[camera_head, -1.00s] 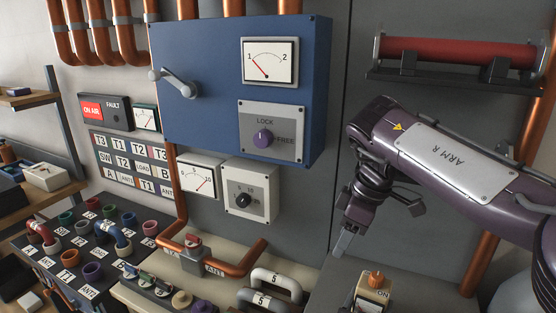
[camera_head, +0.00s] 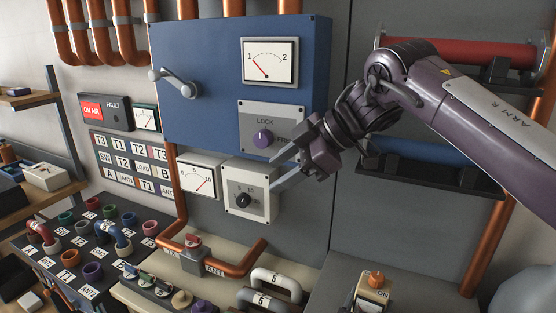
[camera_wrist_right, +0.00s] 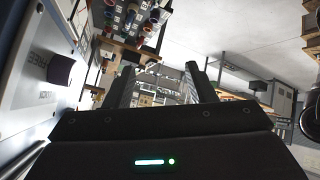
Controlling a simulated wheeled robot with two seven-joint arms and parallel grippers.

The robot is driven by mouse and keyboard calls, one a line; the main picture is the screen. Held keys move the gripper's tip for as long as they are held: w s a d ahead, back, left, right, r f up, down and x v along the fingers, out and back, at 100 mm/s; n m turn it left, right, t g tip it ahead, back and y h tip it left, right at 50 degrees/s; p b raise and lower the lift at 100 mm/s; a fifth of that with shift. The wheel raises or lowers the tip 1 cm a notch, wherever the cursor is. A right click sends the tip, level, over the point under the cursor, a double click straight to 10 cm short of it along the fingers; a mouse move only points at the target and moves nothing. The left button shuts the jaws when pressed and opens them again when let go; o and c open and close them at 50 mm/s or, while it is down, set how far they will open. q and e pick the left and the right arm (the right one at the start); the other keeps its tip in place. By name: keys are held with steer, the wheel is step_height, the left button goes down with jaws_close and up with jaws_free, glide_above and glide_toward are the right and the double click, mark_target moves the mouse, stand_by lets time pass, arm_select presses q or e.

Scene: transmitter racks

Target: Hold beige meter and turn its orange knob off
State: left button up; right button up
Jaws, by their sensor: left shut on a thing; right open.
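The beige meter (camera_head: 371,291) is at the bottom edge of the head view, right of centre, and its lower part is cut off. Its orange knob (camera_head: 376,279) is on top, with an "ON" label beside it. My left gripper is almost wholly below the picture; only a sliver of it shows beside the meter, which it is shut on. My right gripper (camera_head: 274,172) is open and empty, in front of the blue cabinet's lower right and the dial box, well above and left of the meter. In the right wrist view its two fingers (camera_wrist_right: 158,78) are apart with nothing between them.
The blue cabinet (camera_head: 210,75) has a purple knob (camera_head: 263,138), which also shows in the right wrist view (camera_wrist_right: 62,69). A light box with a black dial (camera_head: 243,200) is below. Racks hold red (camera_head: 460,52) and blue (camera_head: 430,151) cylinders.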

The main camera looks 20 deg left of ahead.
arm_select(q)
steer(key=shift+r, duration=0.1)
arm_select(e)
steer(key=r, duration=0.2)
steer(key=n+y, duration=0.1)
steer(key=shift+s+a+r, duration=0.25)
steer(key=shift+a+r, duration=0.15)
arm_select(q)
steer(key=o, duration=1.3)
